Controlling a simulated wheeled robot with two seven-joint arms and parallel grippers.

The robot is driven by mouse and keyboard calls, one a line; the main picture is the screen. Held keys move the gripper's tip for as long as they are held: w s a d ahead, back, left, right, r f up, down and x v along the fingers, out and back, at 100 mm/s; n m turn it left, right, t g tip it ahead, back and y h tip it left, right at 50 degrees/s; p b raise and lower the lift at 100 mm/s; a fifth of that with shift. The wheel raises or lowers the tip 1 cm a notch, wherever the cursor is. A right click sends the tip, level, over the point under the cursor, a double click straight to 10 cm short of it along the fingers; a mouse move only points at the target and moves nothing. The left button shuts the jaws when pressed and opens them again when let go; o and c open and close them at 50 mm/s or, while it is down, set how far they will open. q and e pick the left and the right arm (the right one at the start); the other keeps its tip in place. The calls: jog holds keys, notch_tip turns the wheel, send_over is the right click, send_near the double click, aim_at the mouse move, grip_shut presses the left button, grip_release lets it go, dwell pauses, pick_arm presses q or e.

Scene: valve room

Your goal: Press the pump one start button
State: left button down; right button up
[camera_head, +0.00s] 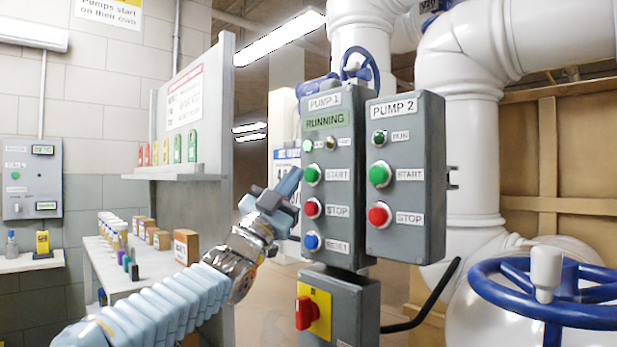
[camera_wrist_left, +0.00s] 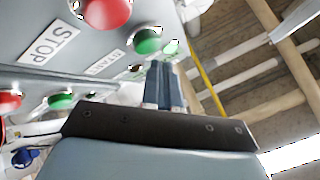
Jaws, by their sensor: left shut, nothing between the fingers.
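The grey Pump 1 panel (camera_head: 338,237) stands in the middle of the head view. Its green display (camera_head: 326,120) reads RUNNING, and a lamp below it glows pale green. Its green start button (camera_head: 312,175) sits above a red stop button (camera_head: 311,208) and a blue reset button (camera_head: 310,242). My left gripper (camera_head: 293,178) is shut and empty, its tips just left of the start button; I cannot tell if they touch. In the left wrist view the shut fingers (camera_wrist_left: 163,72) point towards the panel, beside the green start button (camera_wrist_left: 147,41). My right gripper is out of view.
The Pump 2 panel (camera_head: 405,241) adjoins on the right, with its own green and red buttons. A box with a red switch (camera_head: 305,313) hangs below. A blue valve wheel (camera_head: 490,290) is front right. A shelf with small boxes (camera_head: 187,245) stands left.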

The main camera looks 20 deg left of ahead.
pick_arm(q)
jog(key=shift+s+a+b, duration=0.3)
jog(key=shift+s+b, duration=0.05)
jog(key=shift+s, duration=0.4)
jog(key=shift+s+a+b, duration=0.3)
jog(key=shift+s+a, duration=0.05)
jog(key=shift+s, duration=0.45)
jog(key=shift+s+a+b, duration=0.3)
jog(key=shift+s+b, duration=0.05)
jog(key=shift+s, duration=0.4)
